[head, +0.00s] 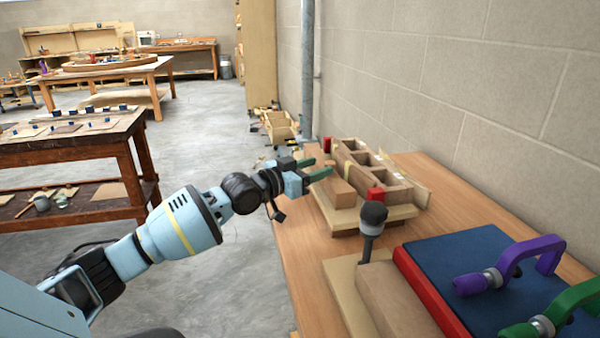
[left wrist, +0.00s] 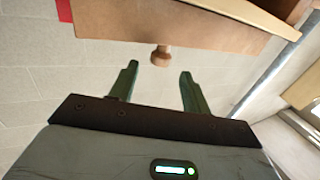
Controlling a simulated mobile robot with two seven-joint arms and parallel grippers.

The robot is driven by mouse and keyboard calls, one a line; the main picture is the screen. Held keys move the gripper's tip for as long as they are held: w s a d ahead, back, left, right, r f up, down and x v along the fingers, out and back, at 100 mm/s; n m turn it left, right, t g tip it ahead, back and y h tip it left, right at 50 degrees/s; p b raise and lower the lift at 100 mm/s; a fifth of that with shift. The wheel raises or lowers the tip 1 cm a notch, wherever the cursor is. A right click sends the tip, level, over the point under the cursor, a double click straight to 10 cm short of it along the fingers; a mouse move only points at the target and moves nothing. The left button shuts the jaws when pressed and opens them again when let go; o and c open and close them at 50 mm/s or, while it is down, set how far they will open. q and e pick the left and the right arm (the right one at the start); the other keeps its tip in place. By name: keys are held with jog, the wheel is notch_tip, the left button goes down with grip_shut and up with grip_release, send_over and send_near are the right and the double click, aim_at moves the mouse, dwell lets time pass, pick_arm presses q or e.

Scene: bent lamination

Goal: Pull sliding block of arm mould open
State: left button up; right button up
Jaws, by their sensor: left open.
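The arm mould (head: 378,172) is a wooden form with open compartments, on a light board on the bench at the centre right. A plain wooden block (head: 340,191) on its near left side looks like the sliding block. In the left wrist view a wooden block (left wrist: 165,22) carries a round wooden knob (left wrist: 161,57). My left gripper (head: 315,168) is at the mould's left side, open, with green fingers. In the left wrist view the gripper (left wrist: 159,69) has the knob centred between and just beyond its fingertips, apparently untouched. The knob cannot be made out in the head view. My right gripper is out of view.
Red blocks (head: 376,194) sit at the mould's ends. A dark-topped upright handle (head: 372,218) stands in front of it. A blue board (head: 470,262) with purple (head: 515,262) and green clamps (head: 555,312) lies at the front right. A block wall stands behind the bench (head: 303,268).

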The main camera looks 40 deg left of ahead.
pick_arm(q)
jog(key=shift+s+a, duration=0.25)
jog(key=shift+s, duration=1)
jog(key=shift+s+a, duration=0.25)
jog(key=shift+s, duration=1)
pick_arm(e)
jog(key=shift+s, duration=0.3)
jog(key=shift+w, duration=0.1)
